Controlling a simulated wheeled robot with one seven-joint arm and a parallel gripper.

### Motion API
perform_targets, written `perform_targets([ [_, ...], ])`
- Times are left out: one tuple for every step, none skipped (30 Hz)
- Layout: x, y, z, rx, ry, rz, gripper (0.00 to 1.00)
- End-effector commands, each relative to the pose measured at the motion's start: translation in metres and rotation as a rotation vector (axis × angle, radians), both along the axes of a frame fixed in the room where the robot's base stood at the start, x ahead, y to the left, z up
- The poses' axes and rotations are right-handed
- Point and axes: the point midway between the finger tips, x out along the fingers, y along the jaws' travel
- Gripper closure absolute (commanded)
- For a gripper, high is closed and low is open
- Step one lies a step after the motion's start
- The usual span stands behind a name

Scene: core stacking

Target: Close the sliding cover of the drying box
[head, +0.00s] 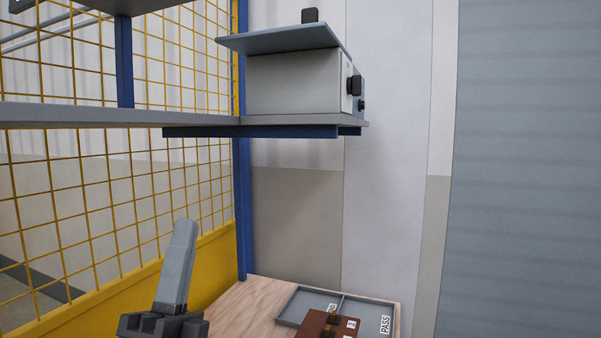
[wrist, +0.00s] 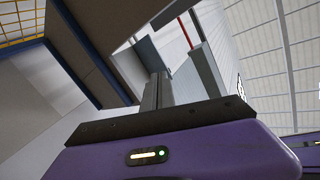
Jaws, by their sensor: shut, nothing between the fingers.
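The drying box (head: 293,83) is a light grey box on a high shelf, right of centre in the head view. Its blue-grey flat cover (head: 283,38) lies on top and sticks out past the box's left side. A black knob (head: 310,15) stands on the cover. Whether a gap is open at the box top is hidden from this low angle. My gripper (head: 185,228) is at the lower left, pointing up, well below the shelf and apart from the box. Its fingers are together and empty; they also show in the wrist view (wrist: 158,88).
The grey shelf (head: 120,115) runs from the left to under the box, with a blue post (head: 242,200). A yellow mesh fence (head: 95,190) stands behind. Below right, a wooden table (head: 248,305) holds a grey divided tray (head: 300,300) and a brown block (head: 318,324).

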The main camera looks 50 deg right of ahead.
Motion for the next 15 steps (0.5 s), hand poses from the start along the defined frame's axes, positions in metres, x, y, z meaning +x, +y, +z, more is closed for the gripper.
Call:
perform_targets([
  [0.004,-0.001,0.019,0.053,-0.060,0.015,1.00],
  [0.005,-0.002,0.029,0.084,-0.090,0.023,1.00],
  [0.007,-0.004,0.042,0.125,-0.129,0.034,1.00],
  [0.008,-0.006,0.052,0.157,-0.158,0.043,1.00],
  [0.009,-0.007,0.061,0.189,-0.185,0.054,1.00],
  [0.010,-0.009,0.074,0.231,-0.223,0.067,1.00],
  [0.010,-0.010,0.084,0.264,-0.250,0.078,1.00],
  [0.010,-0.012,0.094,0.297,-0.278,0.088,1.00],
  [0.010,-0.014,0.106,0.340,-0.313,0.104,1.00],
  [0.010,-0.016,0.116,0.374,-0.339,0.117,1.00],
  [0.010,-0.018,0.125,0.407,-0.364,0.129,1.00],
  [0.009,-0.020,0.138,0.453,-0.397,0.146,1.00],
  [0.008,-0.022,0.147,0.486,-0.421,0.158,1.00],
  [0.007,-0.024,0.155,0.521,-0.444,0.172,1.00],
  [0.005,-0.027,0.168,0.566,-0.475,0.190,1.00],
])
